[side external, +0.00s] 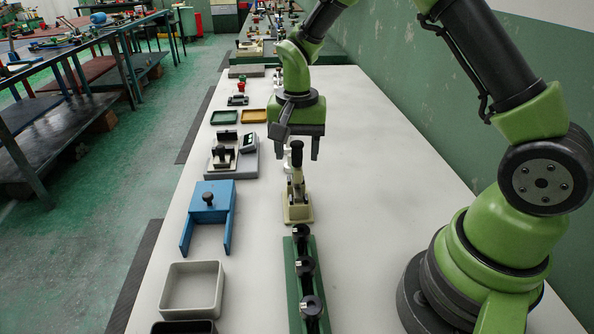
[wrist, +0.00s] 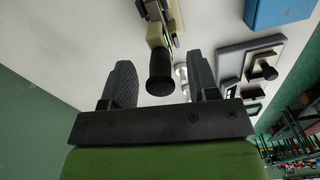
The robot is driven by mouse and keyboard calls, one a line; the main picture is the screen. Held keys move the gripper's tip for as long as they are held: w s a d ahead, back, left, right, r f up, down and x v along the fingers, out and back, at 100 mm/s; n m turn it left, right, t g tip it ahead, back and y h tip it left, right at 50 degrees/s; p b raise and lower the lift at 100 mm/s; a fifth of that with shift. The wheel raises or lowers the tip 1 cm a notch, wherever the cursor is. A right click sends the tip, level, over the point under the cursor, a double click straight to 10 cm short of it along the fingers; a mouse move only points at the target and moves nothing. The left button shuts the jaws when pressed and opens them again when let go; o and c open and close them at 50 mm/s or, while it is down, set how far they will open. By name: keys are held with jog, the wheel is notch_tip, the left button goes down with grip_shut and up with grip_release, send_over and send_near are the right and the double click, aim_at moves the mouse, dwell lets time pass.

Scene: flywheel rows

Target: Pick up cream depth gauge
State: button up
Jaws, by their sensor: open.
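The cream depth gauge (side external: 298,212) stands upright on the white table, with a cream base and a tall black handle. In the wrist view its cream body (wrist: 157,32) is at the top, and its black knob end appears between my two fingers. My gripper (side external: 297,154) is open and empty, pointing down at the upper part of the handle in the side view. In the wrist view my gripper (wrist: 160,68) has a finger on each side of the knob, with gaps visible. I cannot tell whether the knob is at fingertip depth.
A green rack (side external: 291,290) with several black-knobbed pieces stands in front of the gauge. A blue box (side external: 222,190), a grey tray (side external: 192,288) and a grey device (side external: 248,162) line the left side. Small pale pieces (side external: 288,165) stand behind the gauge. The table to the right is clear.

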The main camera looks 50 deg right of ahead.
jog(key=shift+f, duration=0.45)
jog(key=shift+c, duration=0.4)
jog(key=c, duration=0.8)
jog(key=shift+r, duration=0.15)
jog(key=r, duration=0.6)
jog(key=a+r, duration=0.1)
jog(key=r, duration=0.2)
jog(key=shift+s+r, duration=0.1)
jog(key=shift+r, duration=0.2)
jog(key=s+a+r+n, duration=0.1)
jog(key=s+a+n, duration=0.1)
jog(key=s+a, duration=0.3)
jog(key=s+a+n, duration=0.2)
jog(key=s+a, duration=0.4)
jog(key=s+a+r+n, duration=0.1)
jog(key=s+a+n, duration=0.1)
jog(key=s+a, duration=0.4)
jog(key=shift+s+a+r, duration=0.2)
jog(key=shift+s+r, duration=0.1)
